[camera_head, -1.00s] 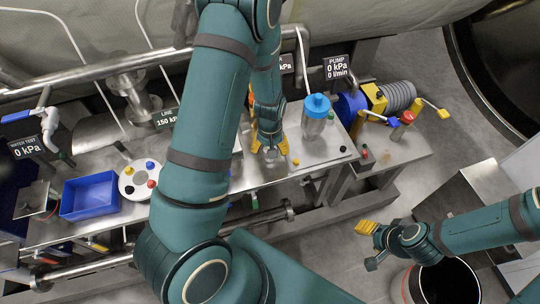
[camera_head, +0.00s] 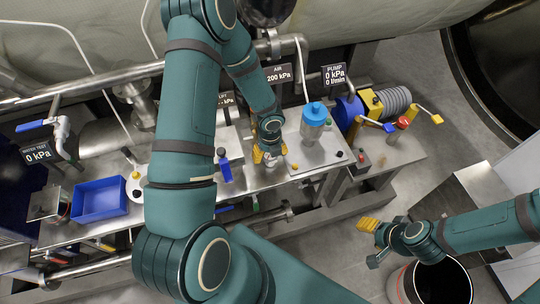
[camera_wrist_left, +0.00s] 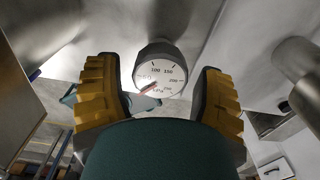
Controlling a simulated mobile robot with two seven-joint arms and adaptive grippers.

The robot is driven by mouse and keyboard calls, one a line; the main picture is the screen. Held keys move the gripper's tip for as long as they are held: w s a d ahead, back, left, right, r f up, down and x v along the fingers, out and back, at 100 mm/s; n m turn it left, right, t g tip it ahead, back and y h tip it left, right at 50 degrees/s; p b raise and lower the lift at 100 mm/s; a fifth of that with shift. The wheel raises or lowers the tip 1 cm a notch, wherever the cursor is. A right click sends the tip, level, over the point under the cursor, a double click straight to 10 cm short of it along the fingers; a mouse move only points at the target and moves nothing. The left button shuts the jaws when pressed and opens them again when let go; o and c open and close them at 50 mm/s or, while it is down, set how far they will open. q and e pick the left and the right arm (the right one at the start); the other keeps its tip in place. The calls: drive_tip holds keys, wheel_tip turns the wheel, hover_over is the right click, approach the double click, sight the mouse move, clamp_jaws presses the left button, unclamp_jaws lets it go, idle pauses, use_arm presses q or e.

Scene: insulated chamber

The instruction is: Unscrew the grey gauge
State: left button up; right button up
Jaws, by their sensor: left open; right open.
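The gauge (camera_wrist_left: 160,72) shows in the left wrist view, with a dark grey casing, a white numbered dial and a red needle. It hangs from a metallic surface, between and just beyond the fingers of my left gripper (camera_wrist_left: 158,92). The yellow-padded fingers are open, with a visible gap on each side of the gauge. In the head view my left gripper (camera_head: 270,157) is at the front of the steel bench, and I cannot make out the gauge there. My right gripper (camera_head: 370,243) is open and empty, off the bench at the lower right.
A blue-capped bottle (camera_head: 314,118) stands right of my left gripper on the bench (camera_head: 312,158). A blue bin (camera_head: 98,200) is at the left. A pump with a grey hose (camera_head: 398,97) is at the right. An open round bin (camera_head: 440,282) is below my right gripper.

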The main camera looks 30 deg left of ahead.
use_arm(q)
drive_tip(key=shift+f, duration=0.1)
drive_tip(key=c, duration=0.9)
drive_tip(key=shift+w, duration=0.1)
drive_tip(key=shift+r+p, duration=1.75)
drive_tip(key=shift+r, duration=0.4)
drive_tip(key=shift+c, duration=0.2)
